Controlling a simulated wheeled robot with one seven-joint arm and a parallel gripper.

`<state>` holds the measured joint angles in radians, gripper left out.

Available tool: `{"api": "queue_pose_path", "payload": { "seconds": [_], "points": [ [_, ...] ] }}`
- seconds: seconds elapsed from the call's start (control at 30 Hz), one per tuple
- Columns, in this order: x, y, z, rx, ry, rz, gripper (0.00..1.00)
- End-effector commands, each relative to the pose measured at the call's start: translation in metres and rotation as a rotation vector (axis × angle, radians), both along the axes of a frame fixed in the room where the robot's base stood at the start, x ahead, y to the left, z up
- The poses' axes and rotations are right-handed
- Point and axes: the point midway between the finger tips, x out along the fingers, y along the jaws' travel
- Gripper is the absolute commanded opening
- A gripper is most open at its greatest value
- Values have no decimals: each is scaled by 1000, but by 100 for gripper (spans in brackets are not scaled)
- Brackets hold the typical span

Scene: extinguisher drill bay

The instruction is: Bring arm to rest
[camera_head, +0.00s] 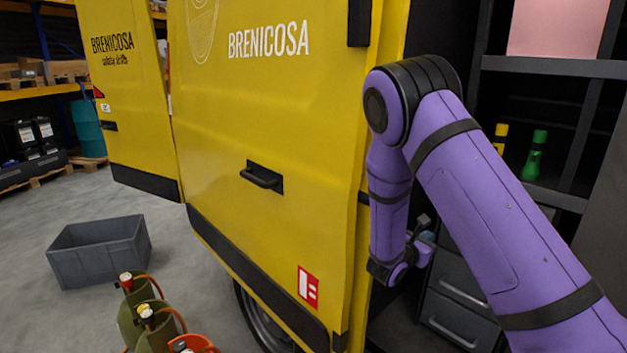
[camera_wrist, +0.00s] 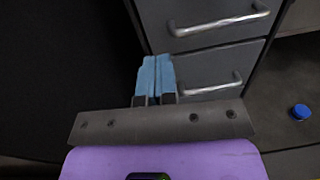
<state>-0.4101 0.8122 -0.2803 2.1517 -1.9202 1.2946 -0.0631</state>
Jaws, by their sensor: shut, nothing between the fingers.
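My purple arm (camera_head: 465,190) reaches in from the lower right in the head view and bends down beside the open yellow van door. My gripper (camera_wrist: 156,60) shows in the wrist view with its two blue fingers together, shut and empty. In the head view the gripper is small and partly hidden behind my wrist. In the wrist view the fingers point toward grey drawers (camera_wrist: 213,65) with metal handles; the gap to them cannot be told.
The yellow van door (camera_head: 270,130) stands close left of my arm. Shelves (camera_head: 545,68) hold a green bottle (camera_head: 534,155) and a yellow one (camera_head: 500,138). A grey crate (camera_head: 100,255) and several extinguishers (camera_head: 150,318) stand on the floor at left. A blue cap (camera_wrist: 301,111) lies at right.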

Motion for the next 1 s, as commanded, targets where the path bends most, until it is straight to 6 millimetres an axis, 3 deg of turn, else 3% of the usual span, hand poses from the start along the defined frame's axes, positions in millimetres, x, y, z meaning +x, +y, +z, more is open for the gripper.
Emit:
{"api": "queue_pose_path", "payload": {
  "seconds": [0.2, 0.5, 0.77, 1.0],
  "points": [
    [-36, -26, 57, 171, -123, -210, 0],
    [-103, -48, 120, 452, -302, -502, 0],
    [-164, -50, 160, 717, -456, -719, 0],
    [-219, -39, 188, 977, -595, -891, 0]
  ]
}}
